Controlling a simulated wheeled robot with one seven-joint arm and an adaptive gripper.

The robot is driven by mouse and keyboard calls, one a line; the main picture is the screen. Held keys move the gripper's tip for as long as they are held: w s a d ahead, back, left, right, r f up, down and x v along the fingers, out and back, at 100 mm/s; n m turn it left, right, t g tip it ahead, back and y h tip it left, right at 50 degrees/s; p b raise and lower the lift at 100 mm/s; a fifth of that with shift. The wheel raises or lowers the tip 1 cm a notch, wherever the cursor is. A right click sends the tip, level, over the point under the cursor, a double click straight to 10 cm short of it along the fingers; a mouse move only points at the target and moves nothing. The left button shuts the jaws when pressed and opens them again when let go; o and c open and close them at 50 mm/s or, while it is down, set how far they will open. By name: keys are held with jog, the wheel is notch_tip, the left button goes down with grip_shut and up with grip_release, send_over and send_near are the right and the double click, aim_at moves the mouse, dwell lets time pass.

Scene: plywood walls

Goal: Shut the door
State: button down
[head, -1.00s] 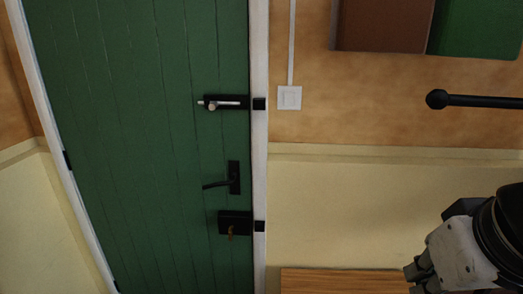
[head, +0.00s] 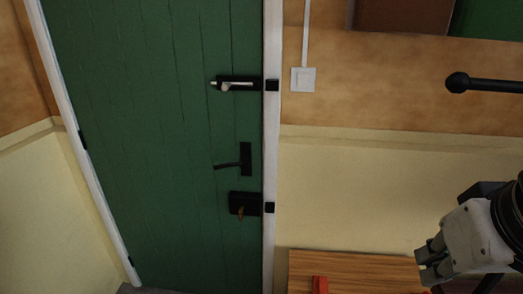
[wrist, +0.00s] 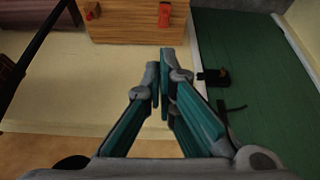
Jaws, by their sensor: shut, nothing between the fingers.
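The green plank door (head: 150,120) stands in its white frame (head: 272,140) in the head view, its right edge along the frame with no clear gap. It carries a bolt (head: 237,84), a black lever handle (head: 245,160) and a lock box (head: 243,203) with a brass-coloured key or knob. My gripper (head: 425,265) is at the right edge, well right of the door. The wrist view shows my gripper (wrist: 162,75) shut and empty, its teal fingers together. The door (wrist: 250,70) is right of it there, with lock box and handle beside the fingers; touching is not seen.
A wooden cabinet or bench (head: 345,268) with red items stands low by the wall; it also shows in the wrist view (wrist: 130,22). A black rod (head: 490,85) is at right. A light switch (head: 303,80) is beside the frame.

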dwell(0.3)
jog(key=w+a+f+m+g+y+b, duration=0.45)
jog(key=w+a+f+y+b, duration=0.25)
jog(key=w+a+f, duration=0.5)
jog(key=w+a+f+m+g+y+b, duration=0.4)
jog(key=w+a+f+m+y+b, duration=0.35)
jog(key=w+a, duration=0.8)
jog(key=w+f+m+t+y+b, duration=0.45)
jog(key=w+f+m, duration=0.25)
jog(key=w, duration=0.4)
jog(key=w+f+m+t+y+b, duration=0.35)
jog(key=w+f+m+t, duration=0.2)
jog(key=w, duration=0.55)
jog(key=r+b+x, duration=0.1)
jog(key=b+x, duration=0.1)
jog(key=x, duration=1.1)
jog(key=shift+d+h, duration=0.35)
jog(key=shift+a+f+m, duration=0.1)
jog(key=shift+m, duration=0.25)
